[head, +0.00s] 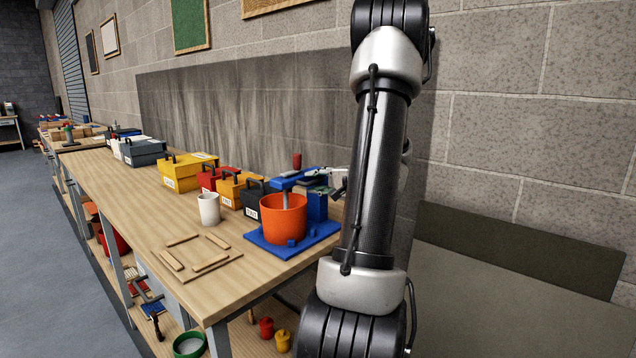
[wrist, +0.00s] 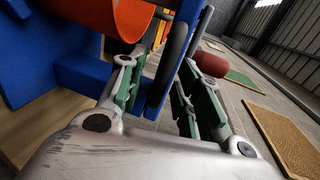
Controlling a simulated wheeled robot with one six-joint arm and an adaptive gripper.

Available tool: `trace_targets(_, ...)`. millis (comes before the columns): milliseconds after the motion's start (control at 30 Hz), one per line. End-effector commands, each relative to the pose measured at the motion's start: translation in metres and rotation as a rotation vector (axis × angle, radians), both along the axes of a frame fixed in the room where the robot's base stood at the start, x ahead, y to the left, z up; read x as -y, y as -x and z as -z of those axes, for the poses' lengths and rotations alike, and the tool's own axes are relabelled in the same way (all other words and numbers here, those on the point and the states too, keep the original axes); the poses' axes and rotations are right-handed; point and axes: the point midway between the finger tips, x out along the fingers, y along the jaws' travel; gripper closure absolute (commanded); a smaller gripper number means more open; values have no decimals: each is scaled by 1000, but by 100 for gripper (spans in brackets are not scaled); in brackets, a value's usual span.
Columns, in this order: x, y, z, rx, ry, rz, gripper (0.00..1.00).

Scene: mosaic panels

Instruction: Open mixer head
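The mixer stands near the front of the workbench, with a blue base (head: 330,230), an orange bowl (head: 284,222) and a blue head (head: 293,178) lying roughly level above the bowl. A red knob (head: 297,161) shows above the head; it also appears in the wrist view (wrist: 211,64). My gripper (head: 322,190) is at the mixer's right side, partly hidden behind my arm. In the wrist view its green-padded fingers (wrist: 160,95) are spread apart, with a blue part of the mixer (wrist: 163,88) between them. Whether a pad touches it is unclear.
A white mug (head: 208,209) and wooden strips on a board (head: 210,263) lie left of the mixer. Toolboxes, among them a black one (head: 256,199) and a yellow one (head: 188,172), line the bench's back. A stone wall (head: 520,110) stands behind.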

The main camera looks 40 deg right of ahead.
Motion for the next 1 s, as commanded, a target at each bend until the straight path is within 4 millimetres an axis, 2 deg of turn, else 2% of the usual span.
trace_targets(100,0,0,0,0,0,0,68)
trace_targets(267,0,0,0,0,0,0,97)
trace_targets(300,0,0,0,-1,0,0,100)
trace_targets(733,1,0,-2,-1,-17,3,100)
trace_targets(1000,3,0,-14,-9,-137,3,100)
